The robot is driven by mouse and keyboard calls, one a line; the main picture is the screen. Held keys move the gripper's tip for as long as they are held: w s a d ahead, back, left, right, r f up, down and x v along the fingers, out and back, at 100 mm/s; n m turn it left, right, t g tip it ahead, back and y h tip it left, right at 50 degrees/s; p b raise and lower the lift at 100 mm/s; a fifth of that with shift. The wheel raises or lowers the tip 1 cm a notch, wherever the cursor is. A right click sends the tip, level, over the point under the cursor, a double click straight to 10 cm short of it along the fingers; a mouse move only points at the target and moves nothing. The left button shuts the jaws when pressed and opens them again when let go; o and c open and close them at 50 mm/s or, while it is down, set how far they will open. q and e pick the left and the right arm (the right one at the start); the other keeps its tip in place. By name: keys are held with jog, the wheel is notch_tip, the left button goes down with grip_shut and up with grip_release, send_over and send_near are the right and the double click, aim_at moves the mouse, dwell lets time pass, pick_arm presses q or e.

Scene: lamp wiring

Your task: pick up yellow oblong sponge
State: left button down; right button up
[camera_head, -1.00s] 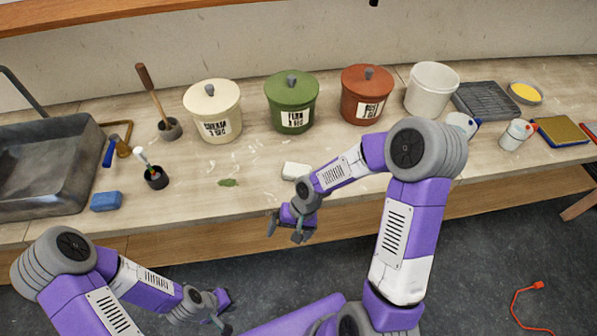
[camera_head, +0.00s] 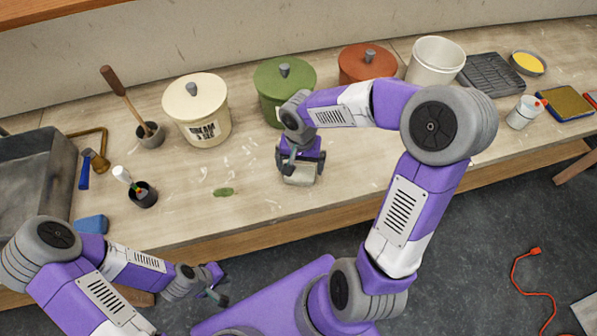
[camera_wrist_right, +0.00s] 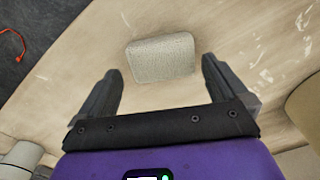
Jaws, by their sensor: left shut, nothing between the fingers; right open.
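A pale cream, rounded oblong block (camera_head: 299,175) with a sponge-like texture lies on the bench, in the middle of the head view. In the right wrist view the block (camera_wrist_right: 160,58) looks pale beige rather than clear yellow. My right gripper (camera_head: 302,160) is open just over it. In the wrist view its fingers stand either side of the near part of the block, with gaps on both sides. My left gripper (camera_head: 217,288) is shut and empty, low in front of the bench.
A green lidded bucket (camera_head: 270,80) stands behind the right gripper, beside a cream bucket (camera_head: 197,112) and a red-brown bucket (camera_head: 366,68). A blue block (camera_head: 91,225) lies at the left. A yellow-topped blue-edged pad (camera_head: 565,102) lies far right. The bench right of the block is clear.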

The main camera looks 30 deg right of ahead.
aim_at(299, 171)
notch_tip(299, 171, down, 4)
jog(key=shift+w+f+b, duration=0.1)
jog(key=shift+f+b, duration=0.05)
jog(key=shift+b, duration=0.3)
jog(key=c, duration=0.7)
notch_tip(299, 171, up, 10)
jog(key=p, duration=0.2)
jog(key=shift+p, duration=0.35)
jog(key=shift+c, duration=0.2)
